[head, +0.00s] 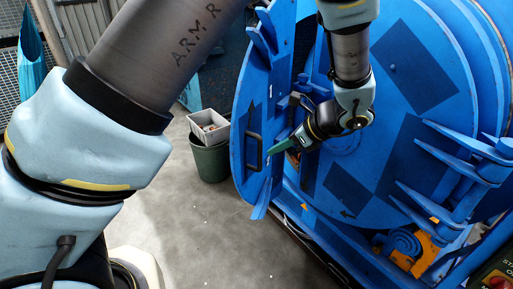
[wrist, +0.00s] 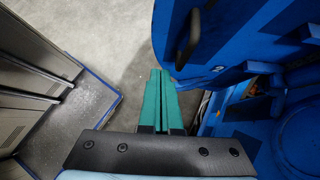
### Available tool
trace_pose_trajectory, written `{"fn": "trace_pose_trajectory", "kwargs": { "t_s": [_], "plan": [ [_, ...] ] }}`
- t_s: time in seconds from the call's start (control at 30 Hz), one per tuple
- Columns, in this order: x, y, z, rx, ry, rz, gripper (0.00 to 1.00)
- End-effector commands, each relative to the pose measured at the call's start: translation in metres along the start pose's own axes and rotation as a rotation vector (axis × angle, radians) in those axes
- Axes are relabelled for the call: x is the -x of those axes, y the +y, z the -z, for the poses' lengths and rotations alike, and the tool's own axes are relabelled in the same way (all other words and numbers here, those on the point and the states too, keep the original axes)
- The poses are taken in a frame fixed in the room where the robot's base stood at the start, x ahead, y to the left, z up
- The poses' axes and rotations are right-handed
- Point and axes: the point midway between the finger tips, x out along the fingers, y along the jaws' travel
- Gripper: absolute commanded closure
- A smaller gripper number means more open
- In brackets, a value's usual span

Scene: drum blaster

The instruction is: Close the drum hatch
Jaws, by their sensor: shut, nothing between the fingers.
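The drum hatch (head: 247,112) is a round blue door that stands open, swung out from the blue drum (head: 395,115). A dark handle (head: 253,151) is on its face. In the wrist view the hatch (wrist: 232,42) fills the upper right, with its handle (wrist: 188,37) near the top middle. My gripper (head: 272,149) has green fingers pressed together with nothing held. It is at the hatch, near the handle. In the wrist view my gripper (wrist: 160,72) points up beside the hatch's lower left edge. I cannot tell whether the fingers touch the hatch.
A dark green bin (head: 209,160) with a grey box (head: 208,126) on top stands on the floor behind the hatch. Blue fins (head: 455,150) stick out at the right of the drum. A grey cabinet (wrist: 28,75) stands at left in the wrist view. Bare floor lies between.

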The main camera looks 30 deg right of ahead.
Motion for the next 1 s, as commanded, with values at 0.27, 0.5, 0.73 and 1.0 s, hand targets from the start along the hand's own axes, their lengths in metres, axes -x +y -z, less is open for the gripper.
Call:
{"fn": "trace_pose_trajectory", "kwargs": {
  "t_s": [0.27,0.5,0.73,1.0],
  "plan": [
    [-0.054,0.002,-0.003,0.001,-0.001,-0.007,1.00],
    [-0.095,0.001,-0.012,0.004,0.001,-0.005,1.00],
    [-0.113,0.002,-0.027,0.004,0.002,-0.004,1.00],
    [-0.116,0.002,-0.029,0.003,0.002,-0.002,1.00]
  ]
}}
